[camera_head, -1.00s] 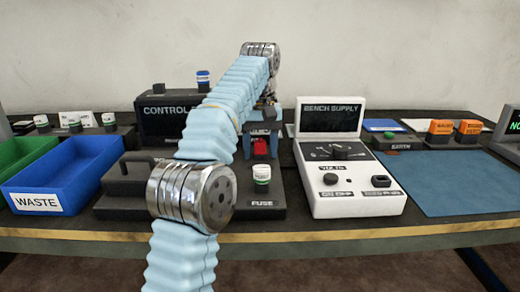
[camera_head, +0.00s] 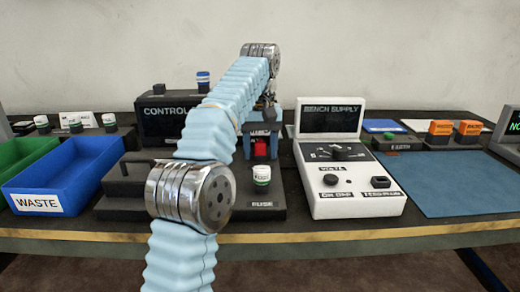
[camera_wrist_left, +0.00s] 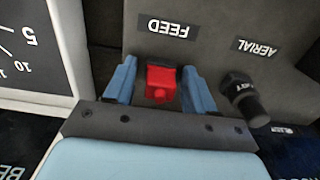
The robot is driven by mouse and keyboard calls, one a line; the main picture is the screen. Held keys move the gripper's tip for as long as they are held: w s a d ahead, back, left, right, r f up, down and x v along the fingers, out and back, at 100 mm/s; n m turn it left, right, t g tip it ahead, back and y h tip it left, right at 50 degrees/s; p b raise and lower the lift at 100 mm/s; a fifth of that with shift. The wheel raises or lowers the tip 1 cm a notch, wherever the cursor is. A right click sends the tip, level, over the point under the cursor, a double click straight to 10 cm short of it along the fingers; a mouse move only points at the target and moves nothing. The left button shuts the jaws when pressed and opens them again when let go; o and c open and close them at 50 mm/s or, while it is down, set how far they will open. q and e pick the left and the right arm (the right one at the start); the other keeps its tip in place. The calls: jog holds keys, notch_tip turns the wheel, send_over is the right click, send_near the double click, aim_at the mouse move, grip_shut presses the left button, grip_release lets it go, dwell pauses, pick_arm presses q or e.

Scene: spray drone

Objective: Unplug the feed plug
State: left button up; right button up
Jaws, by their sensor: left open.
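The red feed plug (camera_wrist_left: 161,84) sits in a dark socket under the FEED label on a grey panel in the left wrist view. It also shows as a small red block (camera_head: 260,142) in the head view. My left gripper (camera_wrist_left: 159,68) is open, with one blue finger on each side of the plug. Narrow gaps show between the fingers and the plug, so it is not clamped. In the head view the same gripper (camera_head: 260,130) is partly hidden by its own arm. My right gripper is in neither view.
A black aerial connector (camera_wrist_left: 243,98) stands close beside one finger. The bench supply (camera_head: 358,190) is right of the arm. A white fuse (camera_head: 261,179) stands in front of the plug. The blue waste bin (camera_head: 75,172) is at left; a blue mat (camera_head: 455,190) lies clear at right.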

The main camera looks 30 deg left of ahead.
pick_arm(q)
jog(key=shift+c, duration=0.4)
grip_shut()
jog(key=o, duration=0.6)
grip_release()
jog(key=shift+o, duration=0.2)
